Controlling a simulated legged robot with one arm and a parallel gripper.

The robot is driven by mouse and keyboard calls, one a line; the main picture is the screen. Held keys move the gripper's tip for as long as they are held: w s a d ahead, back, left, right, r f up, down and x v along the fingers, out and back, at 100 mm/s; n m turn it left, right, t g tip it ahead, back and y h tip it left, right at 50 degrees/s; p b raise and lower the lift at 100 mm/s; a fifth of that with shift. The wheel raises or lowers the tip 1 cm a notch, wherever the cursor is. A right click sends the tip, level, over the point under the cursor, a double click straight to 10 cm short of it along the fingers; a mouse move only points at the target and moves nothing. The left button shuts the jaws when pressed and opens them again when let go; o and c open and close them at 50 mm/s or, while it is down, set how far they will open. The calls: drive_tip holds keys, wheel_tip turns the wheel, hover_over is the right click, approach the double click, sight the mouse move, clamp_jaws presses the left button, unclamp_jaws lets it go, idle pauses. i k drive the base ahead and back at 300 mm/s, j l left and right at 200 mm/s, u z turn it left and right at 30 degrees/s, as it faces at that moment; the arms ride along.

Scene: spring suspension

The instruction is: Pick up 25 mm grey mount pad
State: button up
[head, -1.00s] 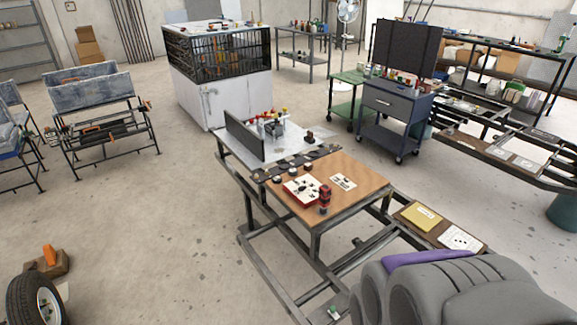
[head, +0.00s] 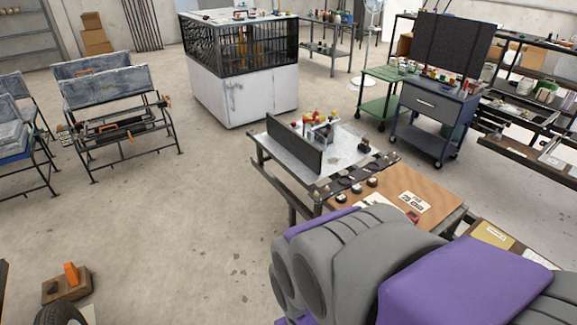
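Several small dark round pieces with pale tops, likely pads, stand in a row on the dark strip (head: 352,183) between the metal plate and the brown board. They are too small to tell which one is the 25 mm grey mount pad. My gripper is not visible.
The metal-topped bench (head: 345,150) carries an upright dark plate (head: 293,145) and a clamp-like fixture (head: 320,130). A blue-grey tool cart (head: 430,105) and a white cabinet (head: 240,90) stand behind. Open floor (head: 190,220) lies to the left. A wooden block with an orange item (head: 70,280) is lower left.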

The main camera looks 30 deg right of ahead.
sight(356, 189)
drive_tip(key=i+j, duration=0.1)
drive_tip(key=i, duration=0.4)
drive_tip(key=i+j, duration=0.15)
drive_tip(key=i, duration=0.4)
drive_tip(key=i+j, duration=0.1)
drive_tip(key=i, duration=0.4)
drive_tip(key=i+z, duration=0.2)
drive_tip(key=z, duration=0.25)
drive_tip(key=i+z, duration=0.25)
drive_tip(key=z, duration=0.2)
drive_tip(key=i+j+z, duration=0.1)
drive_tip(key=z, duration=0.35)
drive_tip(key=i+j+z, duration=0.2)
drive_tip(key=z, duration=0.2)
drive_tip(key=i+j+z, duration=0.15)
drive_tip(key=i+z, duration=0.15)
drive_tip(key=z, duration=0.2)
drive_tip(key=i+j+z, duration=0.25)
drive_tip(key=z, duration=0.2)
drive_tip(key=i, duration=0.05)
